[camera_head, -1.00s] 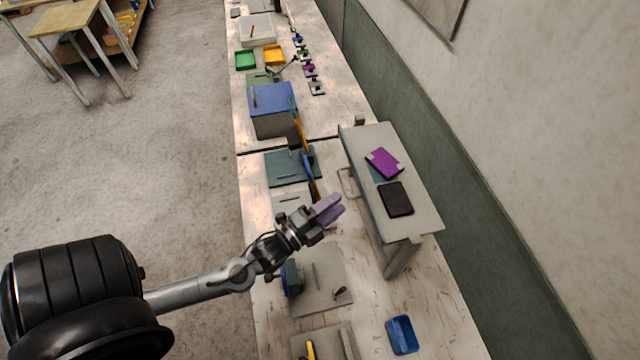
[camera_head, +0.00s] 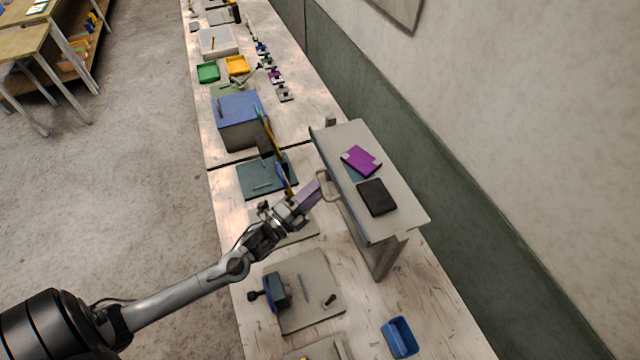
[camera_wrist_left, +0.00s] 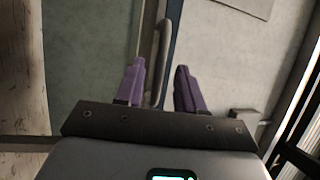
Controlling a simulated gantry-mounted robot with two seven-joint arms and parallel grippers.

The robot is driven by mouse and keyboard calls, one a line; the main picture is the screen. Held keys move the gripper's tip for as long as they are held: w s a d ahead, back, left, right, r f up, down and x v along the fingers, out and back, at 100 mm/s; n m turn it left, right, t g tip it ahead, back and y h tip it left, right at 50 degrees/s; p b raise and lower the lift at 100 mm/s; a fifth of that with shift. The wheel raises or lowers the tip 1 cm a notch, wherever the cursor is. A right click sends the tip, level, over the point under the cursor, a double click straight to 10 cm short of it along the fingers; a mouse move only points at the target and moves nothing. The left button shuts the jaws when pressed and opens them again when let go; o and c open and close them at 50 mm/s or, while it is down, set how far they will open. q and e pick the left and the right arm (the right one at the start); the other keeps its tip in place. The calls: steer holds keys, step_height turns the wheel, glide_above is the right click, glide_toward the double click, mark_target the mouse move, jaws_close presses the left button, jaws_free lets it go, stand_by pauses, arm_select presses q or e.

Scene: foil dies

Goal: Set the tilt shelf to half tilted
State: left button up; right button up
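The tilt shelf (camera_head: 398,205) is a grey board on legs at the right of the bench, with a looped handle (camera_head: 326,198) on its left edge. Its board looks slanted, but I cannot tell the exact angle. My left gripper (camera_head: 312,191) has purple fingers and is at the handle. The shelf board (camera_wrist_left: 225,60) fills the right of that view. My right gripper is not in view.
A purple case (camera_head: 361,160) and a black book-like thing (camera_head: 377,197) lie on the shelf. A blue tray (camera_head: 400,338) stands in front. A blue-topped box (camera_head: 240,108) stands farther back. A grey board with a blue vise-like thing (camera_head: 274,291) lies nearer me.

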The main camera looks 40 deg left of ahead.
arm_select(q)
steer(key=shift+x, duration=1.6)
jaws_close()
